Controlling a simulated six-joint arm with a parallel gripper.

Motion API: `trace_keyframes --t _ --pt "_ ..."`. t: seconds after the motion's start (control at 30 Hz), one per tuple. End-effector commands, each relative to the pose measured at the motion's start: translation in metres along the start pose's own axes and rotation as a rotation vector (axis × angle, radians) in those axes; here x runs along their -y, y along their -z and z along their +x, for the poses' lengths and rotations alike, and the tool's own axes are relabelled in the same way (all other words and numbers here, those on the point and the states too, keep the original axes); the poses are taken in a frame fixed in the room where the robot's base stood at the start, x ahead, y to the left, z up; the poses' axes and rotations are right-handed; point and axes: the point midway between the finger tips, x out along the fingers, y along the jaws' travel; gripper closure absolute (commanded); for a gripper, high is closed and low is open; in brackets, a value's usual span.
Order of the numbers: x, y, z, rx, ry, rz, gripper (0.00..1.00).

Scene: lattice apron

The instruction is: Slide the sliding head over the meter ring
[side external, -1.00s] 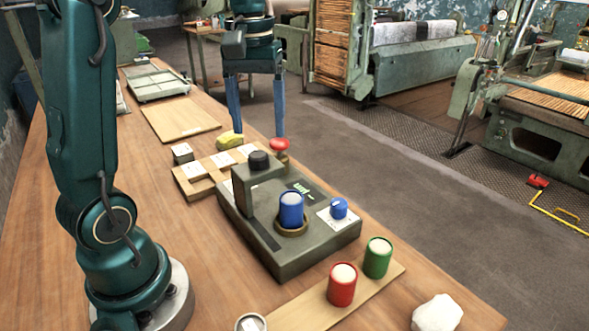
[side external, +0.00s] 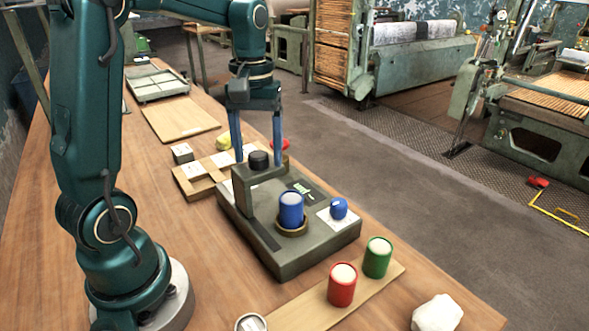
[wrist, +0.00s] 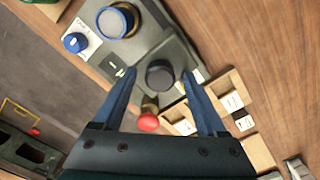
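The grey-green meter (side external: 290,262) stands on the wooden table. Its sliding head (side external: 243,192) is an upright block with an arm and a black round knob (side external: 258,160), at the meter's back end. The brass meter ring (side external: 291,229) is nearer the front and holds a blue cylinder (side external: 291,208) with a pale top. The head is beside the ring, not over it. My gripper (side external: 257,155) is open, its two blue fingers apart above and around the knob. In the wrist view the black knob (wrist: 160,74) lies between the open fingers (wrist: 163,100), with no contact visible.
A blue dial (side external: 338,208) sits on the meter's white panel. A red knob (wrist: 148,122) is close to the fingers in the wrist view. Red (side external: 342,285) and green (side external: 377,258) cylinders stand on a wooden strip. A wooden sample tray (side external: 196,186) is behind the meter.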

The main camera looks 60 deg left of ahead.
Motion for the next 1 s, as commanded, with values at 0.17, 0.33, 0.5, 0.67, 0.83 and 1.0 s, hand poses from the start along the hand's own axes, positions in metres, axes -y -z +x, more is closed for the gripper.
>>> trace_keyframes --t 0.17,0.33,0.5,0.67,0.83,1.0 --pt "-0.0001 0.0001 -0.0002 0.000 0.000 0.000 0.96" --pt "-0.0001 0.0001 -0.0003 0.000 0.000 0.000 1.00" --pt "-0.0001 0.0001 -0.0004 -0.001 -0.001 0.000 1.00" --pt "-0.0001 0.0002 -0.0005 -0.001 -0.001 0.000 1.00" --pt "-0.0002 0.0002 -0.0006 -0.001 -0.001 0.000 1.00" --pt "-0.0002 0.0002 -0.0007 -0.002 -0.001 0.000 1.00"
